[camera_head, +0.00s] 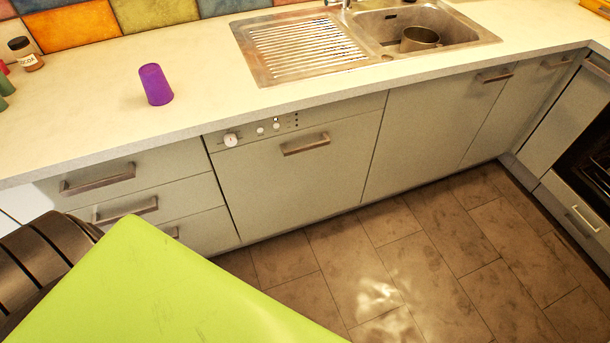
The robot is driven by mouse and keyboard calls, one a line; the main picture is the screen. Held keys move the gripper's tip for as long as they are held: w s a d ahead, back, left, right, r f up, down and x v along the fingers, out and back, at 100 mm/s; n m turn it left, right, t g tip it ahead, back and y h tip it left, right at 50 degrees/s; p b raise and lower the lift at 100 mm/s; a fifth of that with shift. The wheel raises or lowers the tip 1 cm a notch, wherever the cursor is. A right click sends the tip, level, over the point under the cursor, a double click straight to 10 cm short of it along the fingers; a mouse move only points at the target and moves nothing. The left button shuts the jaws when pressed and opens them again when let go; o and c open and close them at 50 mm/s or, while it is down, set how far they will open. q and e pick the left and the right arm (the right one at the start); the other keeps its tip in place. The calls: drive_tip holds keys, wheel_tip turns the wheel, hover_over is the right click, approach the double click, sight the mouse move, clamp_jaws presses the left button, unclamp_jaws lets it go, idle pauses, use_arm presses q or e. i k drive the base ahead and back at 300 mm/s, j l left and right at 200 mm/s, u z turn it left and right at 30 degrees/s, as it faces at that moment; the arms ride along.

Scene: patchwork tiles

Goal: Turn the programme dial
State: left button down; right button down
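The programme dial (231,140) is a round white knob at the left end of the dishwasher's control strip. Two smaller round buttons (268,128) sit to its right, beside a column of small dark dots. The dishwasher (300,175) has a pale grey-green front with a horizontal bar handle (305,144), and its door is shut. Neither of my grippers shows in the head view. Nothing touches the dial.
A metal sink (455,22) holds a pot (419,39). A lime-green surface (170,290) fills the lower left, beside a dark slatted object (45,255). The tiled floor (400,240) is clear.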

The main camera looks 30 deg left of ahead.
sight(230, 139)
drive_tip(key=u, duration=1.45)
